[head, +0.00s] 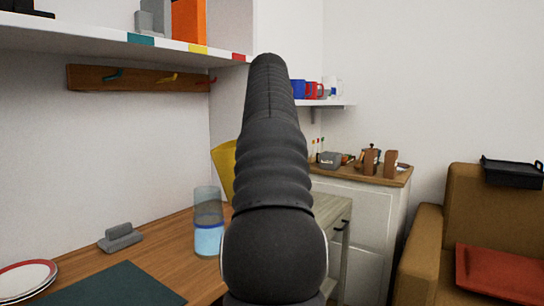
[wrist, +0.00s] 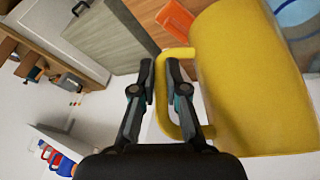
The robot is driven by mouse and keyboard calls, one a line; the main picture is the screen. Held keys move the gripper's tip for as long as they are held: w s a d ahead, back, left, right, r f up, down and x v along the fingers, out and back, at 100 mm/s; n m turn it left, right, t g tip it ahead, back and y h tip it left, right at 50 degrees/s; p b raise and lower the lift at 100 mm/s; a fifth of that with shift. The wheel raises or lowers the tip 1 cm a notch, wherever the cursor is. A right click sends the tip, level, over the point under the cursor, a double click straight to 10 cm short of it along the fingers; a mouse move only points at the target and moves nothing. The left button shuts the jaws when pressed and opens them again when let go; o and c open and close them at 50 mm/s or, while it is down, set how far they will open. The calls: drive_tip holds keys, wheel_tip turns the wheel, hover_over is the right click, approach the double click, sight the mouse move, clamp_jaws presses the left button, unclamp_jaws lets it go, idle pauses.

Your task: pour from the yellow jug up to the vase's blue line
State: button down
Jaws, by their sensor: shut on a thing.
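The yellow jug (head: 224,168) shows in part in the head view, tilted, above and just behind the vase; my arm hides the rest. In the wrist view the jug's body (wrist: 250,80) fills the right side. My gripper (wrist: 161,75) is shut on the jug's handle (wrist: 162,118), with a finger on each side. The clear vase (head: 208,215) stands upright on the wooden table. It holds light blue liquid (head: 209,242), and its dark blue line lies close to the liquid's top; I cannot tell the exact gap. A round rim, likely the vase's (wrist: 300,14), is cut off in the wrist view.
The wooden table (head: 165,250) carries a dark mat (head: 120,287), stacked plates (head: 25,278) and a grey block-like object (head: 120,237). An orange object (wrist: 176,19) shows beside the jug in the wrist view. A shelf (head: 110,40) hangs above. A cabinet (head: 365,210) and brown armchair (head: 425,245) stand right.

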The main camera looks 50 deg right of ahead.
drive_tip(key=shift+f, duration=0.85)
drive_tip(key=shift+f, duration=0.35)
drive_tip(key=shift+f+h, duration=0.4)
drive_tip(key=shift+f, duration=0.45)
wheel_tip(320, 180, up, 5)
drive_tip(key=h, duration=0.1)
drive_tip(key=n+g+h, duration=0.1)
drive_tip(key=h, duration=0.1)
drive_tip(key=shift+a+f+g, duration=0.1)
drive_tip(key=shift+a+g, duration=0.05)
drive_tip(key=shift+g, duration=0.15)
idle(0.4)
drive_tip(key=shift+h, duration=0.3)
drive_tip(key=shift+w+a+r+n+g+h+b, duration=0.15)
drive_tip(key=shift+a+r+h+b, duration=0.1)
drive_tip(key=shift+r+h+b, duration=0.35)
drive_tip(key=shift+w+a+r+n+g+h+b, duration=0.1)
drive_tip(key=shift+a+r+n+g+h+b, duration=0.2)
drive_tip(key=shift+r, duration=0.5)
drive_tip(key=shift+r+b, duration=0.2)
drive_tip(key=shift+b, duration=0.1)
